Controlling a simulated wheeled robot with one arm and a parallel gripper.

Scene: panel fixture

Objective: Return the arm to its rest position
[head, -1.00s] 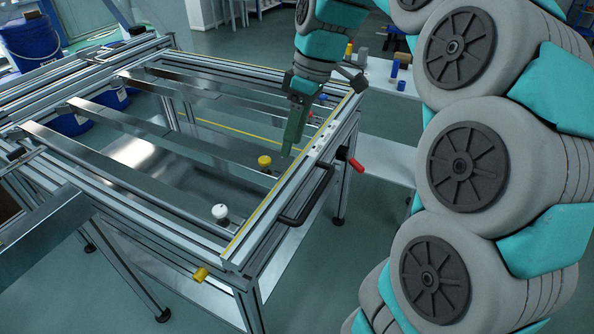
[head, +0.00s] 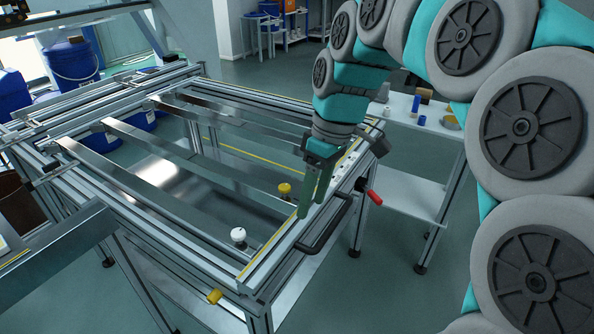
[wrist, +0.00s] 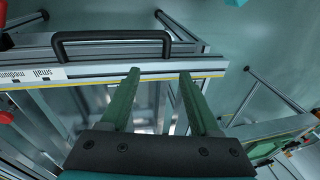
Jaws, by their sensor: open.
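My gripper (head: 314,192) has green fingers and is open and empty. In the head view it points down over the right rail of the aluminium panel fixture (head: 265,262). In the wrist view the two fingers of my gripper (wrist: 158,88) stand well apart, with nothing between them. The fixture's rail (wrist: 215,66) and black handle (wrist: 112,36) lie beyond the fingertips. Whether the fingers touch the rail cannot be told.
A yellow knob (head: 284,189) and a white knob (head: 238,235) stand on the fixture's crossbars. A red handle (head: 374,197) sticks out at its right side. A white side table (head: 415,190) with small items stands behind right. Blue buckets (head: 75,62) stand at the left.

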